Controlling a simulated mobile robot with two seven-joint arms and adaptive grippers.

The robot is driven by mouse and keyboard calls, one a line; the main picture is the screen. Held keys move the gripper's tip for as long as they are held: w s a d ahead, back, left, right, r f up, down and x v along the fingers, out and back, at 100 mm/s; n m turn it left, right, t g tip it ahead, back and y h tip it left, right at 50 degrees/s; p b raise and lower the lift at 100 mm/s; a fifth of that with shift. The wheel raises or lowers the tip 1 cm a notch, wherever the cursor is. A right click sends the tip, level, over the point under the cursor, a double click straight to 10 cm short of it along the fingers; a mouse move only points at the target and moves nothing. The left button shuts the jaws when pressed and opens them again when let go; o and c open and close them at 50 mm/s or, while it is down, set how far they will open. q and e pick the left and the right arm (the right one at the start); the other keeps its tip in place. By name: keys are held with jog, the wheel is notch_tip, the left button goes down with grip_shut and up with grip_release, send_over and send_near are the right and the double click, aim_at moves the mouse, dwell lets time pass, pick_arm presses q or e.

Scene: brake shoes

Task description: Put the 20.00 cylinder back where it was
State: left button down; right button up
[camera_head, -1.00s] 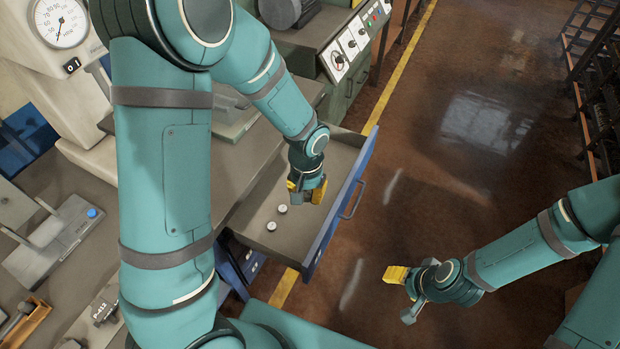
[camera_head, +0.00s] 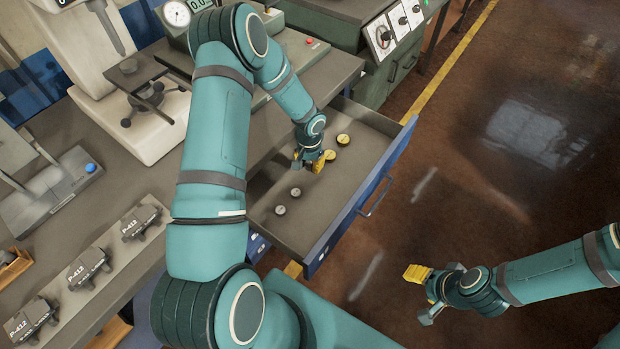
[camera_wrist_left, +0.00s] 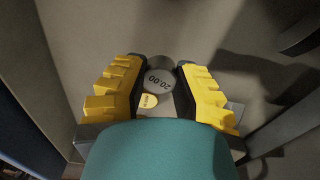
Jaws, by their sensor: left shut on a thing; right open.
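The 20.00 cylinder (camera_wrist_left: 159,80) shows its grey round top, marked 20.00, between the yellow fingers in the left wrist view. My left gripper (camera_wrist_left: 157,88) is shut on it; it is also in the head view (camera_head: 308,163), low over the open drawer (camera_head: 338,199). The cylinder is hidden by the gripper in the head view, and I cannot tell whether it touches the drawer floor. A small yellow label (camera_wrist_left: 148,101) shows beside its top. My right gripper (camera_head: 426,292) is open and empty over the floor at the right.
Two yellow-topped cylinders (camera_head: 343,139) (camera_head: 330,156) stand in the drawer just right of my left gripper. Two grey-topped cylinders (camera_head: 295,192) (camera_head: 280,209) stand nearer the front. The drawer's blue front (camera_head: 360,205) bounds it at right. Several P-412 parts (camera_head: 88,268) lie on the bench.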

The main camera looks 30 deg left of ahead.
aim_at(310, 179)
pick_arm(q)
notch_tip(310, 179, down, 6)
jog(key=shift+f+b, duration=0.25)
jog(key=shift+b, duration=0.4)
jog(key=shift+r, duration=0.1)
jog(key=c, duration=0.8)
grip_release()
